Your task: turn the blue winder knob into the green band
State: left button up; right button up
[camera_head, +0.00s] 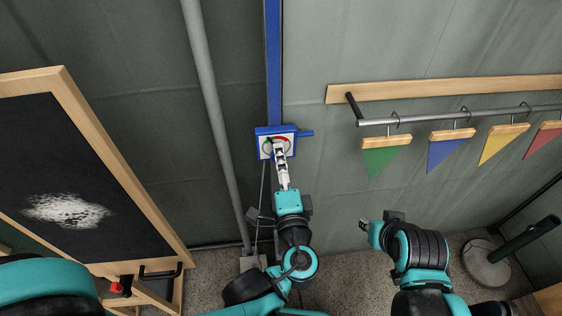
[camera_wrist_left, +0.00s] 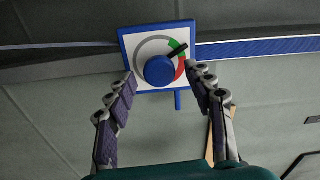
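The winder box (camera_head: 262,131) is blue with a white dial plate, mounted on the blue post; in the left wrist view its plate (camera_wrist_left: 134,42) faces me. The round blue winder knob (camera_wrist_left: 159,71) sits at its centre. A black pointer (camera_wrist_left: 179,49) lies across the green band (camera_wrist_left: 172,43), above a red band (camera_wrist_left: 180,68). My left gripper (camera_head: 280,148) is in front of the dial, and hides the knob in the head view. In the left wrist view its fingers (camera_wrist_left: 162,76) are spread either side of the knob, with gaps. My right gripper (camera_head: 364,227) is low, away from the box; its opening is unclear.
A grey pole (camera_head: 215,110) leans left of the box. A rail (camera_head: 450,117) with hanging pennants, including a green one (camera_head: 382,160), is at right. A chalkboard (camera_head: 80,150) stands at left. A dark post on a round base (camera_head: 485,270) is at far right.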

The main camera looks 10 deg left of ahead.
pick_arm(q)
jog(key=v, duration=1.2)
dwell(0.5)
jog(key=w+a+f+n+g+h, duration=0.1)
jog(key=a+f+n+g+h, duration=0.1)
jog(key=a+f+n+g, duration=0.2)
jog(key=w+a+f+n+g+h, duration=0.1)
jog(key=a+f+n+g+h, duration=0.1)
jog(key=a+f+n+g, duration=0.3)
jog(key=shift+w+a+n+g+h, duration=0.3)
jog(key=shift+a+n+g, duration=0.3)
jog(key=shift+a+n, duration=2.15)
jog(key=shift+a+f+m, duration=0.1)
jog(key=shift+a+m, duration=0.2)
jog(key=shift+m, duration=0.05)
